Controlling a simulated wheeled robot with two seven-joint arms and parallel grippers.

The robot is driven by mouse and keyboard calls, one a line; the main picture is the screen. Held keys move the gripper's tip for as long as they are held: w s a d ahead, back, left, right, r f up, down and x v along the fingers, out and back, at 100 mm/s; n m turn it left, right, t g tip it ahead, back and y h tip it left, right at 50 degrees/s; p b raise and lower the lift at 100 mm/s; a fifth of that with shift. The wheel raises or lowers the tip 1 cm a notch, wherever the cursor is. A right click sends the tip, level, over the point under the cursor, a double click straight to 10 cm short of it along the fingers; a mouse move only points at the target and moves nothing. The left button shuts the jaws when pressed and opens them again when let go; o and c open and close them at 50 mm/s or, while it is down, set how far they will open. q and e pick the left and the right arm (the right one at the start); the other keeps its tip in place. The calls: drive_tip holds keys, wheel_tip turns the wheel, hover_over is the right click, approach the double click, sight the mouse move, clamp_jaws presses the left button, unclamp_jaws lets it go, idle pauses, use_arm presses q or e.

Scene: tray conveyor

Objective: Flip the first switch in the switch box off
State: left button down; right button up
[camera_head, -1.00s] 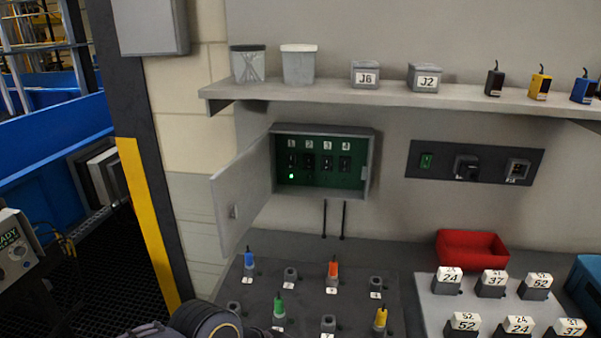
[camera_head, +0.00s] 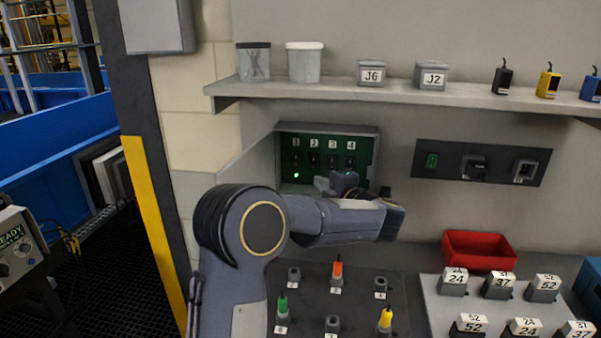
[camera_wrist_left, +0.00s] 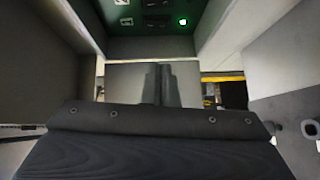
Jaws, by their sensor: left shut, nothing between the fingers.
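The switch box (camera_head: 328,128) is open on the wall, with a green panel and switches under labels 1 to 4. The first switch (camera_head: 296,158) is at the left of the row, and a lit green light (camera_head: 295,175) shows below it. The panel (camera_wrist_left: 150,45) and the light (camera_wrist_left: 183,21) also show in the left wrist view. My left gripper (camera_head: 334,183) is in front of the box's lower part. Its fingers (camera_wrist_left: 158,70) are shut and empty, pointing toward the panel. I cannot tell the exact lever position. My right gripper is out of view.
The box door (camera_head: 250,165) stands open to the left, partly behind my left arm. A shelf (camera_head: 450,95) with containers runs above. A control strip (camera_head: 480,165) and a red bin (camera_head: 478,250) are to the right. Coloured plugs stand on the table below.

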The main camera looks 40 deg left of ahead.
use_arm(q)
drive_tip(key=shift+s+f+n+g, duration=0.35)
drive_tip(key=shift+f+n+g, duration=0.1)
drive_tip(key=shift+g, duration=0.15)
drive_tip(key=p, duration=0.3)
approach(292, 167)
drive_tip(key=s+a, duration=0.2)
drive_tip(key=a, duration=0.1)
drive_tip(key=w+a+p, duration=0.2)
drive_tip(key=shift+w+f, duration=0.2)
drive_tip(key=shift+w, duration=0.15)
drive_tip(key=shift+w+a+f, duration=0.15)
drive_tip(key=shift+w+a, duration=0.1)
drive_tip(key=shift+w, duration=0.2)
